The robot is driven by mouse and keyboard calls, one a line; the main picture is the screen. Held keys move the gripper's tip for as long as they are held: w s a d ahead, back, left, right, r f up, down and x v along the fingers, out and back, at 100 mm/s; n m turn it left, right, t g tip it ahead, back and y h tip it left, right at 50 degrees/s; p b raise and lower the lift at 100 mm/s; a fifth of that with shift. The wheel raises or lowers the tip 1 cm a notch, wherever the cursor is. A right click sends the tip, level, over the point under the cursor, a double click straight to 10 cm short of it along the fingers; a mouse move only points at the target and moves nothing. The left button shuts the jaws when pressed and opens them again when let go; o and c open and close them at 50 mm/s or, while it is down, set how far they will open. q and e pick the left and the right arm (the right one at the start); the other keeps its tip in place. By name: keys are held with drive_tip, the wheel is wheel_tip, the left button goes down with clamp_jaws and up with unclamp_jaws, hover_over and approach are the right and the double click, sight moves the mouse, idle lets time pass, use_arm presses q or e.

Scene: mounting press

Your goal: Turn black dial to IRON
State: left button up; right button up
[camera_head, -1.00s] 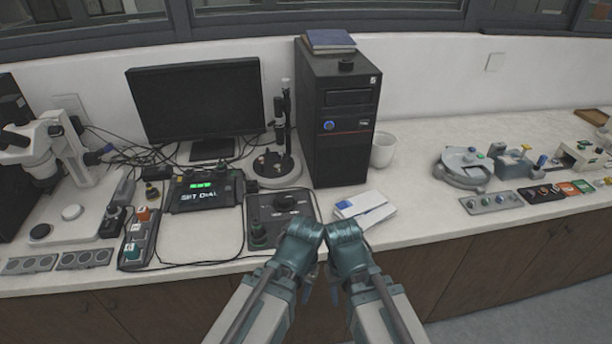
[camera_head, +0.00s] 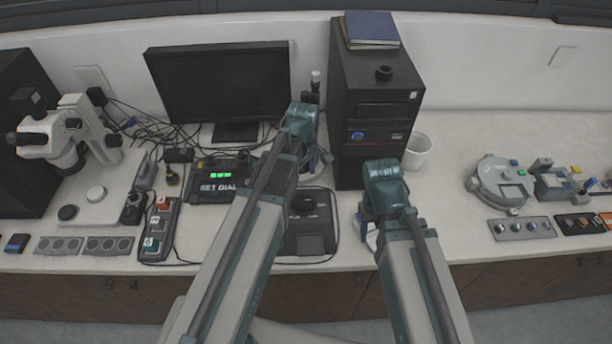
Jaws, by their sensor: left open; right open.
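The black dial (camera_head: 303,202) sits on top of a flat dark box (camera_head: 310,243) on the bench, just right of my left forearm, which hides part of the box. A black unit with a screen (camera_head: 221,187) reads "SET DIAL" below green marks. My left gripper (camera_head: 318,163) is open and empty, above and beyond the dial, apart from it. My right gripper (camera_head: 367,222) is open, to the right of the box, with its fingers mostly hidden. Dial lettering such as IRON is too small to read.
A black computer tower (camera_head: 374,115) stands behind my grippers, with a white mug (camera_head: 417,151) beside it. A monitor (camera_head: 220,85) is behind the screen unit. A white microscope (camera_head: 75,130) stands left. Bench space right of my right arm is clear up to a switch strip (camera_head: 522,228).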

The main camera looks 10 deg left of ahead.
sight(302, 200)
use_arm(q)
drive_tip(key=shift+n, duration=0.5)
drive_tip(key=f+b, duration=0.8)
drive_tip(key=b, duration=0.1)
drive_tip(key=w+f+b, duration=0.1)
drive_tip(key=f+b, duration=0.3)
drive_tip(key=f, duration=0.1)
drive_tip(key=shift+w+a+b, duration=0.1)
drive_tip(key=shift+a+b, duration=0.3)
use_arm(e)
drive_tip(key=f, duration=1.3)
drive_tip(key=shift+w+f, duration=0.1)
drive_tip(key=shift+w, duration=0.15)
use_arm(q)
drive_tip(key=shift+c, duration=0.2)
drive_tip(key=c, duration=1.3)
